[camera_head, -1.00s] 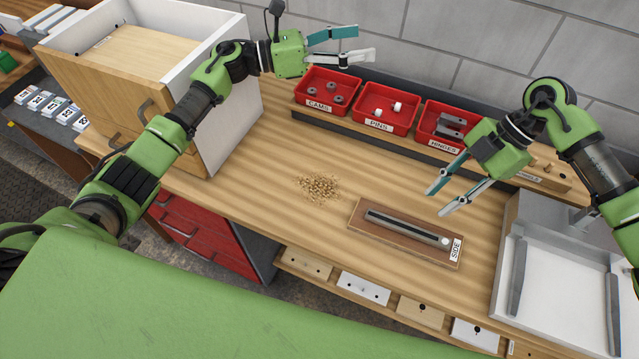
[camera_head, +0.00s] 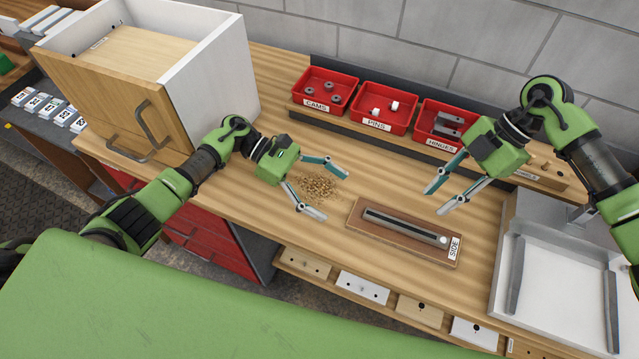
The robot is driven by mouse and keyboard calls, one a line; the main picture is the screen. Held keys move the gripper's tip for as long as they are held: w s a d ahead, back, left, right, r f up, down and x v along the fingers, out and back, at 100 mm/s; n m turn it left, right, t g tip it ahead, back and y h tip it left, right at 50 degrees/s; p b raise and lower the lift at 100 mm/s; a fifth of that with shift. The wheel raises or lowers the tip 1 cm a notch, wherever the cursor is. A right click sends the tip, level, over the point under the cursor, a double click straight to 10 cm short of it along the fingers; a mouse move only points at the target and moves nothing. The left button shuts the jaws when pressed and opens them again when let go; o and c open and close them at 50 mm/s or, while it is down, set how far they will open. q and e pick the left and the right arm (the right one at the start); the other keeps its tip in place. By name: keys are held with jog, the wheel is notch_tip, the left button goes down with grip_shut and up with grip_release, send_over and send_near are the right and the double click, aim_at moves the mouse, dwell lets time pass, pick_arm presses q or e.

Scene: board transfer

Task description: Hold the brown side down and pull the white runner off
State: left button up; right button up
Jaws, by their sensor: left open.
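The brown side (camera_head: 385,243) is a flat board lying on the bench, with a "SIDE" label at its right end. The runner (camera_head: 405,226) lies lengthwise on it; it looks grey-metallic with a dark slot and a white round spot at its right end. My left gripper (camera_head: 334,192) is open and empty, its fingers above or around the sawdust pile, left of the brown side and apart from it. My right gripper (camera_head: 433,201) is open and empty, above and behind the right half of the brown side, not touching it.
A sawdust pile (camera_head: 316,187) lies left of the board. Red bins of cams (camera_head: 325,104), pins (camera_head: 378,124) and hinges (camera_head: 434,142) stand behind. A white tray (camera_head: 560,270) is at right. A drawer box (camera_head: 90,100) stands at left. Bench between the pile and board is clear.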

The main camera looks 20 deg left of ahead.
aim_at(361, 213)
pick_arm(q)
jog(key=x, duration=0.9)
jog(key=shift+r, duration=0.1)
jog(key=shift+c, duration=0.3)
